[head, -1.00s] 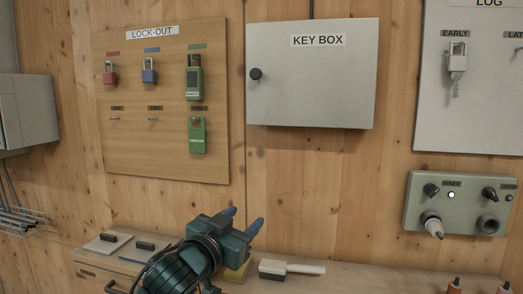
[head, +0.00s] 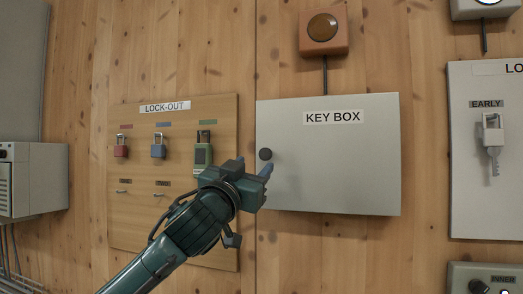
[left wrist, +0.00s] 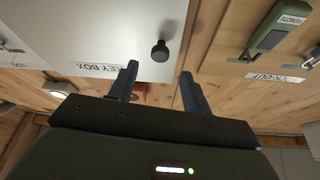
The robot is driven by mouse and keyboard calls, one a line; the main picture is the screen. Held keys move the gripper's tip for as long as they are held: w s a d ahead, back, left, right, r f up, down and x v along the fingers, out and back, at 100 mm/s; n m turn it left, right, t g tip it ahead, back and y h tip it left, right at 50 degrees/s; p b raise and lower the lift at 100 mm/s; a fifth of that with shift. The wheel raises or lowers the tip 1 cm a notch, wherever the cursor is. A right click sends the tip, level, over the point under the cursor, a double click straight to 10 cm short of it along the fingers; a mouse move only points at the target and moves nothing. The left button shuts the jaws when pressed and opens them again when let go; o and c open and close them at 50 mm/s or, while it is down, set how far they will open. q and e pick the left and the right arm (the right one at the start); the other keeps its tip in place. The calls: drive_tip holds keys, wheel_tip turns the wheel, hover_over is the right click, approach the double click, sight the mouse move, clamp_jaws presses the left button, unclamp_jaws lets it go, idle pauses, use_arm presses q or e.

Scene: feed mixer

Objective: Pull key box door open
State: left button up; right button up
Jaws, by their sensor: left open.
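The key box (head: 335,165) is a pale grey wall box with a flat door that looks shut. Its round black knob (head: 265,154) sits near the door's left edge. My left gripper (head: 254,166) is open and empty, with its blue-grey fingertips close to the knob in the head view. In the left wrist view, the knob (left wrist: 160,50) shows just beyond the gap between the two open fingers (left wrist: 158,72), apparently not touching them. The box appears upside down there. My right gripper is not in view.
The wooden lock-out board (head: 125,215) with red, blue and green locks hangs left of the box, partly behind my left arm. An orange-brown unit (head: 324,47) is above. A pale log board (head: 470,200) with a key is on the right.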

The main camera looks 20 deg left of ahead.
sight(264, 155)
use_arm(q)
drive_tip(key=p+x, duration=0.1)
drive_tip(key=x, duration=0.4)
drive_tip(key=shift+w+p, duration=0.25)
drive_tip(key=shift+p, duration=0.05)
drive_tip(key=shift+c, duration=0.4)
clamp_jaws()
